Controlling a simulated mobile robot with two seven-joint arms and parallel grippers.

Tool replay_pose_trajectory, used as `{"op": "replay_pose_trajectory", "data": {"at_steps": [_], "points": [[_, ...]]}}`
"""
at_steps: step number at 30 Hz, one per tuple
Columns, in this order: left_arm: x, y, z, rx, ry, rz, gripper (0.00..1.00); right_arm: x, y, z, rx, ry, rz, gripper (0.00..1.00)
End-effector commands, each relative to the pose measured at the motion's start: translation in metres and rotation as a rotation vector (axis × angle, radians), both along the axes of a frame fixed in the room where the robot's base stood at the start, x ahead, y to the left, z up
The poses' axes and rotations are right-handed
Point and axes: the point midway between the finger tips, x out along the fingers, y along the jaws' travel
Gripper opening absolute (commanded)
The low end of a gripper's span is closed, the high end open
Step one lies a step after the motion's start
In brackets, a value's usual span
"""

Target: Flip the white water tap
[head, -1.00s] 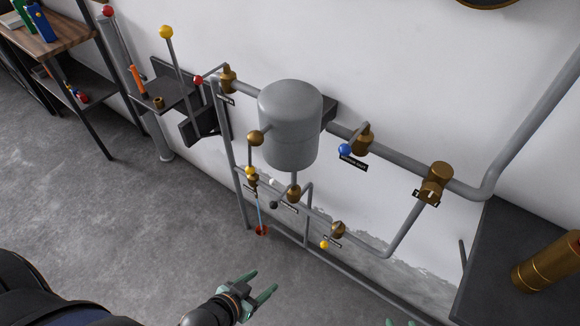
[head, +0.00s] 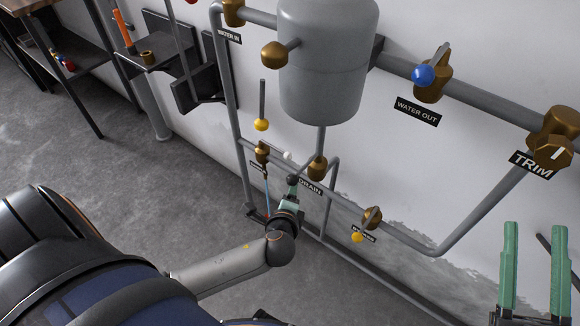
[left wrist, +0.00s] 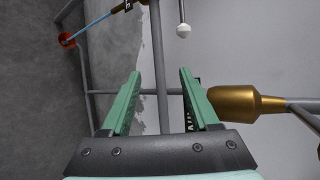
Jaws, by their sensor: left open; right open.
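The white ball knob of the tap (head: 288,155) sits among the low pipes, left of the brass drain valve (head: 317,167). In the left wrist view the white knob (left wrist: 183,31) hangs on a thin rod, beyond my fingertips and near the top edge. My left gripper (left wrist: 157,85) is open and empty, with a pipe behind the gap between its fingers. In the head view my left gripper (head: 291,192) is close below the white knob, its fingers partly hidden. My right gripper (head: 535,235) is open and empty at the lower right.
A dark ball (head: 293,180) is right by my left gripper. A grey tank (head: 322,70) is above. A blue-knobbed tap (head: 424,75), a trim valve (head: 552,150) and a yellow-knobbed tap (head: 358,237) are to the right. A brass fitting (left wrist: 240,103) is beside my left gripper's right finger.

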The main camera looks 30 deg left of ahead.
Motion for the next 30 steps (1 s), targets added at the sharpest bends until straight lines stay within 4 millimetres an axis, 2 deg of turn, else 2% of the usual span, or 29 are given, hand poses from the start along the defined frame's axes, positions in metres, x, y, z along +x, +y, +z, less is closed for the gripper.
{"op": "replay_pose_trajectory", "data": {"at_steps": [1, 6, 9, 14, 17, 24, 30], "points": [[0.01, 0.007, -0.012, 0.086, -0.023, -0.002, 0.61, -0.01, 0.002, -0.005, 0.0, -0.076, 0.016, 0.5], [0.028, 0.023, 0.001, 0.298, -0.073, 0.012, 0.61, -0.037, 0.007, 0.016, 0.003, -0.252, 0.053, 0.5], [0.032, 0.028, 0.008, 0.357, -0.087, 0.021, 0.61, -0.045, 0.009, 0.024, 0.004, -0.299, 0.064, 0.5], [0.04, 0.034, 0.009, 0.377, -0.092, 0.025, 0.61, -0.048, 0.009, 0.024, 0.008, -0.312, 0.07, 0.5], [0.053, 0.042, 0.005, 0.376, -0.092, 0.025, 0.61, -0.047, 0.009, 0.018, 0.011, -0.306, 0.075, 0.5], [0.094, 0.069, -0.007, 0.374, -0.092, 0.026, 0.61, -0.046, 0.011, -0.001, 0.03, -0.289, 0.091, 0.5], [0.121, 0.086, -0.014, 0.372, -0.09, 0.025, 0.61, -0.046, 0.012, -0.014, 0.043, -0.277, 0.104, 0.5]]}}
